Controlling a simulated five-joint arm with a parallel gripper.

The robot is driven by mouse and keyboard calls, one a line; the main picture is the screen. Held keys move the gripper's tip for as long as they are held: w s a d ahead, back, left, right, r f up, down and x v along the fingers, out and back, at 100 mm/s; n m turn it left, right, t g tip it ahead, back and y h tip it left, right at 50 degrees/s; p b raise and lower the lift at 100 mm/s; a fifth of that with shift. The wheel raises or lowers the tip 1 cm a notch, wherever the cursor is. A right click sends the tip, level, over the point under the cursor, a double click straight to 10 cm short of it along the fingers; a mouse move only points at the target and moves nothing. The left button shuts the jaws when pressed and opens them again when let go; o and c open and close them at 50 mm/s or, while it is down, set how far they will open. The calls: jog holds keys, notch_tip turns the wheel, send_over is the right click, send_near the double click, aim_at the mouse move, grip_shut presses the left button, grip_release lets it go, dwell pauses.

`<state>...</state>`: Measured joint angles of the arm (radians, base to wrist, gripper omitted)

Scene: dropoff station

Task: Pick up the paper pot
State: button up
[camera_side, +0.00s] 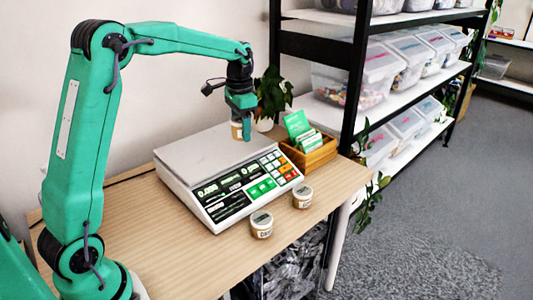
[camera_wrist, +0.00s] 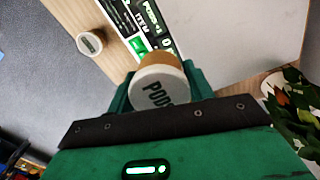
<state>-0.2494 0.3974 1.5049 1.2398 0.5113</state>
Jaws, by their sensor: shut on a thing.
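My gripper (camera_side: 243,131) is over the far right part of the scale's plate, its jaws shut on a small paper pot (camera_side: 236,131). The pot is tan-brown and partly hidden by a finger in the side view. In the wrist view, the pot (camera_wrist: 158,72) sits between the green fingers of my gripper (camera_wrist: 160,88), with its pale lid and dark lettering facing the camera. I cannot tell whether its base touches the plate.
A white scale (camera_side: 185,155) with a keypad stands on the wooden table (camera_side: 150,245). Two similar pots, one (camera_side: 261,226) and another (camera_side: 302,198), stand in front. A wooden box of packets (camera_side: 316,157) and a plant (camera_side: 272,92) are close on the right.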

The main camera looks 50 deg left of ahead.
jog(key=shift+s+d+r, duration=0.1)
jog(key=shift+d+r, duration=0.3)
jog(key=shift+d, duration=0.2)
jog(key=shift+s+d+r, duration=0.1)
jog(key=shift+d+r, duration=0.25)
jog(key=shift+d, duration=0.2)
jog(key=shift+w, duration=0.1)
jog(key=s+d+f, duration=0.2)
jog(key=d+f, duration=0.3)
jog(key=d, duration=0.6)
jog(key=s+d+f, duration=0.3)
jog(key=d+f, duration=0.2)
jog(key=d, duration=0.7)
jog(key=shift+s+f, duration=0.2)
jog(key=shift+f, duration=0.1)
jog(key=shift+a, duration=0.1)
send_over(282, 218)
notch_tip(282, 218, down, 7)
jog(key=shift+w, duration=0.15)
jog(key=shift+f, duration=2)
